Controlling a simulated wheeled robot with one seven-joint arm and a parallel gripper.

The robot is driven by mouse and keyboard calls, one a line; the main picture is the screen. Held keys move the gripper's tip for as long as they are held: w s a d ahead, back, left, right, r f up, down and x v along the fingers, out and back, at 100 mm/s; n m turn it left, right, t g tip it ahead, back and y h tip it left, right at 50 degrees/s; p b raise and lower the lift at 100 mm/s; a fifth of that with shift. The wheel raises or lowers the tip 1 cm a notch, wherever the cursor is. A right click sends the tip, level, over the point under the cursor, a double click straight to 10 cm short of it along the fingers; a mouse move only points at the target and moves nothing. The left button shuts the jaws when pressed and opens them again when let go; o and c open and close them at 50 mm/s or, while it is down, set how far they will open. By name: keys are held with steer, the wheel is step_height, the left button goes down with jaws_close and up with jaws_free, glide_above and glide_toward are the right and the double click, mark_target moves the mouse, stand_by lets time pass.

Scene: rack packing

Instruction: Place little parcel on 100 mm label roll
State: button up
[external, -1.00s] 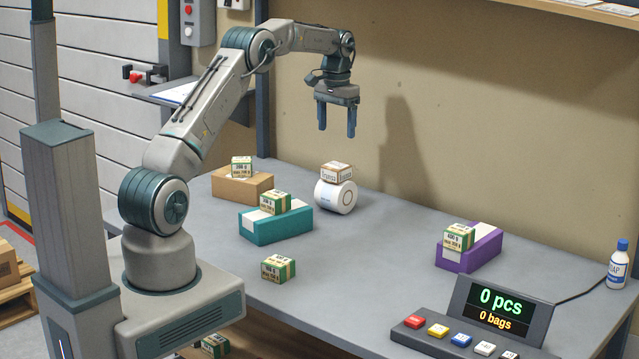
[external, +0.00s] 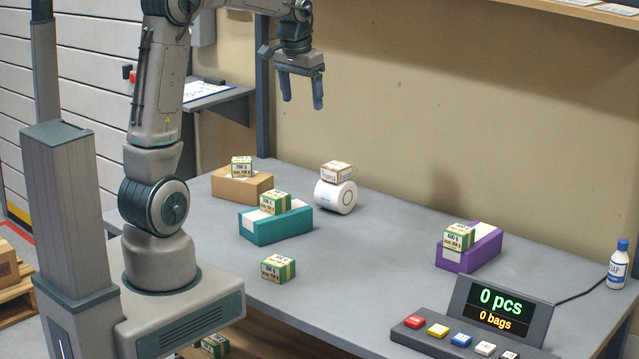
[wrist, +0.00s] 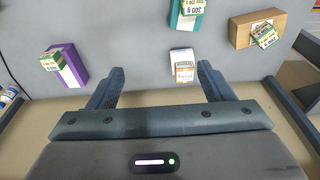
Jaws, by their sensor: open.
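The little parcel (external: 337,171), a small brown box with a white label, rests on top of the 100 mm label roll (external: 331,196). The roll is white and lies on its side on the table, its round end showing. My gripper (external: 302,103) is open and empty, high above the table, up and left of the parcel in the external view. In the wrist view the parcel (wrist: 183,73) shows beyond and between my open fingers (wrist: 161,73), nearer the right finger. A white patch just above it there appears to be the roll.
A teal box (external: 277,230), a brown carton (external: 233,190) and a purple box (external: 482,250) each carry a small green-and-cream box. Another such box (external: 278,269) sits at the table's front. A counter console (external: 500,308) and a bottle (external: 619,265) stand at right. The middle table is clear.

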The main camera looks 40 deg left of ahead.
steer(key=s+d+f, duration=0.1)
steer(key=s+f, duration=0.1)
steer(key=s, duration=0.9)
steer(key=s+d+f+t, duration=0.1)
steer(key=s+d+f, duration=0.1)
steer(key=s, duration=0.9)
steer(key=shift+f+t, duration=0.3)
steer(key=shift+f, duration=0.3)
